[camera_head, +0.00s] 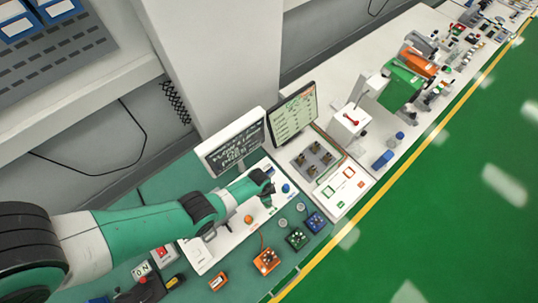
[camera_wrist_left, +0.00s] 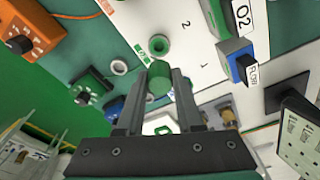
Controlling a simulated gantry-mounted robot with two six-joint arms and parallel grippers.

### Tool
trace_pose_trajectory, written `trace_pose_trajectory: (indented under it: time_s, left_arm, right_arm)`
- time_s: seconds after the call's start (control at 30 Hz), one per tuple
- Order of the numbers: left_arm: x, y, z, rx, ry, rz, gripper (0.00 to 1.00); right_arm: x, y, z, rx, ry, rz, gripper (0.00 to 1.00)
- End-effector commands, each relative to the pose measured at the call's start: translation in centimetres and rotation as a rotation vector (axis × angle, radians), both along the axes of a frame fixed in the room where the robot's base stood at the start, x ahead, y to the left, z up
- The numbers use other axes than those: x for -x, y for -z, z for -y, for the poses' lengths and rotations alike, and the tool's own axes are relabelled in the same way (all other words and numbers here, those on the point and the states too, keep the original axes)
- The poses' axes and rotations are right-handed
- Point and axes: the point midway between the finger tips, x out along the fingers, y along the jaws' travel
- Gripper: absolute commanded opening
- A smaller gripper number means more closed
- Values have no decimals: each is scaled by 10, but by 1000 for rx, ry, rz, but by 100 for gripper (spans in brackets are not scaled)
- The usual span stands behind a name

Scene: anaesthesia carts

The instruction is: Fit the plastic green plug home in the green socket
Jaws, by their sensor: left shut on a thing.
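My left gripper (camera_wrist_left: 157,92) is shut on the green plug (camera_wrist_left: 158,78), a small rounded green piece between its fingertips. The green socket (camera_wrist_left: 158,45) is a green ring with a dark opening on the white panel (camera_wrist_left: 205,42), just beyond the plug; a gap shows between them in the picture, and the depth is hard to judge. In the head view my left gripper (camera_head: 267,188) hangs over the right part of the white panel, and neither plug nor socket can be made out there. My right gripper is in neither view.
A monitor (camera_head: 293,115) and a dark sign (camera_head: 236,145) stand behind.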

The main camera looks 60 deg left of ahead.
Motion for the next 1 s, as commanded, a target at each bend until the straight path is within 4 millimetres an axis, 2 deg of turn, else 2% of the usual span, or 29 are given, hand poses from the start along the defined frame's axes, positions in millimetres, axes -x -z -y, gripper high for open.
trace_pose_trajectory:
  time_s: [0.6,1.0]
  left_arm:
    - [0,56,0,0,1,0,0]
    - [0,57,0,0,1,0,0]
  right_arm:
    - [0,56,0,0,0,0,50]
    - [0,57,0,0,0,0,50]
